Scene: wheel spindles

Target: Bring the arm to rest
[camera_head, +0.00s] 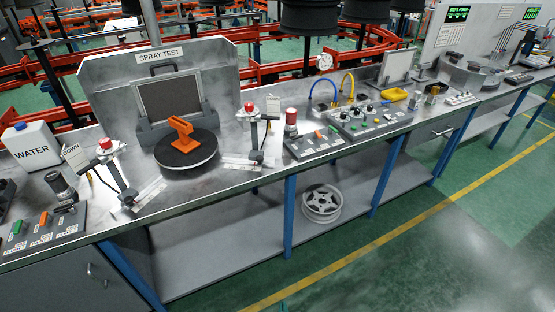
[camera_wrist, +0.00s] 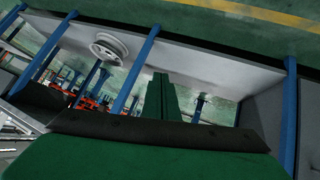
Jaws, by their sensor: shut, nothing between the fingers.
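My gripper (camera_wrist: 161,82) shows in the wrist view as two dark green fingers side by side. They are shut and hold nothing. The wrist view looks at the bench's lower shelf (camera_wrist: 218,62) and blue legs, with the floor at the top of the picture. The fingertips appear in front of the shelf; I cannot tell how far they are from it. My arm and gripper are not in the head view.
A steel bench (camera_head: 270,182) runs across the head view. It carries a spray test panel (camera_head: 92,82), an orange part (camera_head: 182,134) on a round turntable (camera_head: 198,157), a water container (camera_head: 32,146) and control boxes (camera_head: 370,121). A wheel rim (camera_head: 321,204) lies on the lower shelf. The green floor (camera_head: 420,235) in front is clear.

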